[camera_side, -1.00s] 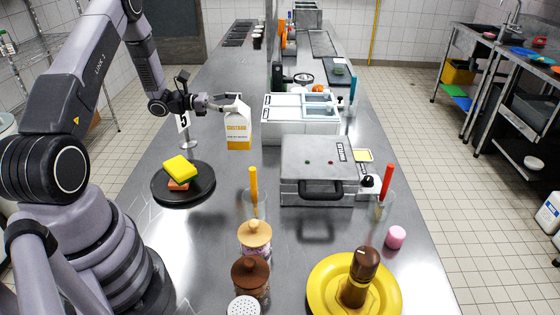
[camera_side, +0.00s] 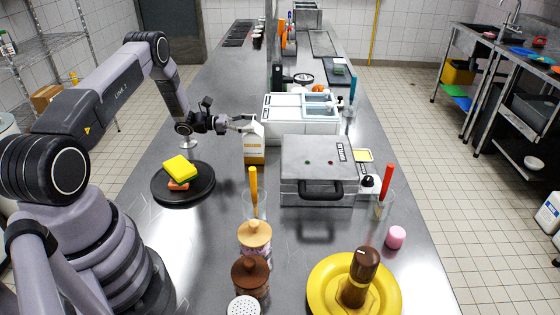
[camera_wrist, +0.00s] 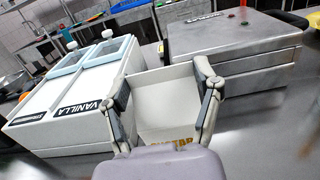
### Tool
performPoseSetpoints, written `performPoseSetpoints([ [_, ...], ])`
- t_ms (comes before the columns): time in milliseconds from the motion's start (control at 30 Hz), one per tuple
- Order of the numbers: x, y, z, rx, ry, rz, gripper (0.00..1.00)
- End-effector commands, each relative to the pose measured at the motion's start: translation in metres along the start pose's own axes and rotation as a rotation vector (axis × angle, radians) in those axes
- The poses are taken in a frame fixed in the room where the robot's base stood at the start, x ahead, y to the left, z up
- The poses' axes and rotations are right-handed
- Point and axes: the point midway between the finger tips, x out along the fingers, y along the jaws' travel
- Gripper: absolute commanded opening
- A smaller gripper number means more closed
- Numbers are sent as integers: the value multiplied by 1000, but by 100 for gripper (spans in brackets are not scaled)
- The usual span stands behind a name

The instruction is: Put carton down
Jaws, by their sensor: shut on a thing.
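The custard carton (camera_side: 254,150) is white with an orange-brown lower part. In the side view it is upright, between the white ice-cream tub box and the black plate. My gripper (camera_side: 247,124) is shut on its upper part from the left. In the wrist view the carton (camera_wrist: 168,104) fills the space between the two fingers of my gripper (camera_wrist: 165,100), which touch its sides. The carton's base appears at or very near the steel counter (camera_side: 225,215); I cannot tell whether it touches.
The white box with lids (camera_side: 300,127) stands just behind and right of the carton. The grey waffle maker (camera_side: 317,160) is to the right. A glass with an orange stick (camera_side: 254,185) stands in front.

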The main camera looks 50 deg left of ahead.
Motion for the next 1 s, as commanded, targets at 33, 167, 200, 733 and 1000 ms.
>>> performPoseSetpoints([
  [33, 0, 0, 1, 2, -2, 0, 24],
  [167, 0, 0, -1, 2, -2, 0, 24],
  [200, 0, 0, -2, 2, -2, 0, 24],
  [733, 0, 0, -2, 1, 0, 0, 90],
  [1000, -36, 1, 0, 0, 1, 5, 90],
])
